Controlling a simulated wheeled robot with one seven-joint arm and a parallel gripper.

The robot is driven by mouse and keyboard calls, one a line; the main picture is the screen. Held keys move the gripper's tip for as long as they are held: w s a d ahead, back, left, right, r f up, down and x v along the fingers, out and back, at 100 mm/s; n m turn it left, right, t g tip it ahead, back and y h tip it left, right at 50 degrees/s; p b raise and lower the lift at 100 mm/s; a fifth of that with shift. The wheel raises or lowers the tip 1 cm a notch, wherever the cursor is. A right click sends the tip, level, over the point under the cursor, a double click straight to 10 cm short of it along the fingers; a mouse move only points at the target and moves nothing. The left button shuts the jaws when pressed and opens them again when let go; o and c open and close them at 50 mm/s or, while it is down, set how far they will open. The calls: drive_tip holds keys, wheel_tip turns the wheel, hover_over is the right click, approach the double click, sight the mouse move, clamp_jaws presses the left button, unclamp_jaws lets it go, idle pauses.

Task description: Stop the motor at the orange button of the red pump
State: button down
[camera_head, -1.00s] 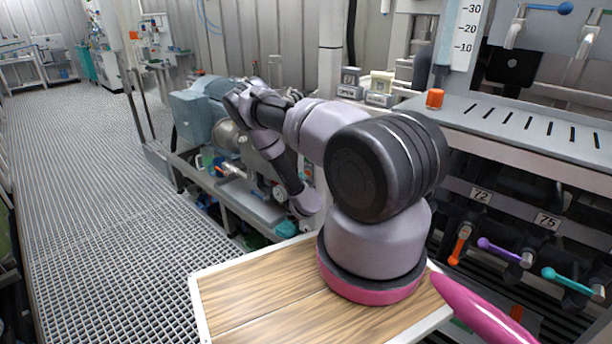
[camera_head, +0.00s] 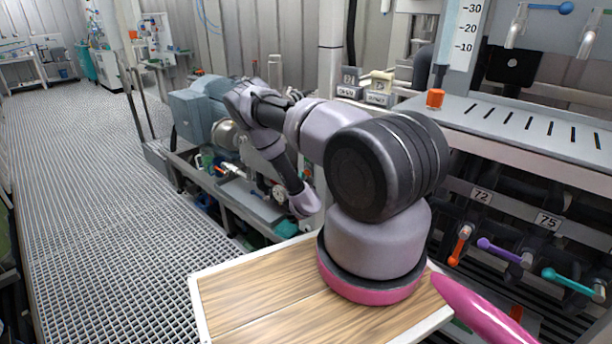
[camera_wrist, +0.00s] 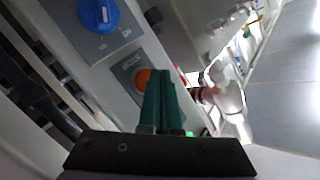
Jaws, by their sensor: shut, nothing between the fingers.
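In the wrist view, my gripper (camera_wrist: 162,75) is shut and empty, its two green fingers pressed together. An orange round button (camera_wrist: 141,79) sits on a dark label plate on a grey panel (camera_wrist: 92,70). The fingertips overlap the button's right side in the picture; I cannot tell whether they touch it. A blue rotary knob (camera_wrist: 99,14) is on the same panel, up and left of the button. In the head view, my arm reaches towards a blue-grey motor unit (camera_head: 190,115) on a low frame; my gripper is hidden there. No red pump body is clearly visible.
In the wrist view, white pipework (camera_wrist: 228,95) lies right of the fingers. In the head view, a bench with orange (camera_head: 460,246), purple (camera_head: 498,248) and teal (camera_head: 568,282) valve handles stands right. The grating floor (camera_head: 90,190) at left is clear.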

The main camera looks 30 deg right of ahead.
drive_tip(key=shift+s+d+h, duration=0.3)
drive_tip(key=shift+s+d, duration=0.2)
drive_tip(key=shift+s, duration=0.25)
drive_tip(key=a, duration=0.2)
drive_tip(key=s+a, duration=0.1)
drive_tip(key=a, duration=0.2)
drive_tip(key=shift+s+a, duration=0.2)
drive_tip(key=shift+a, duration=0.1)
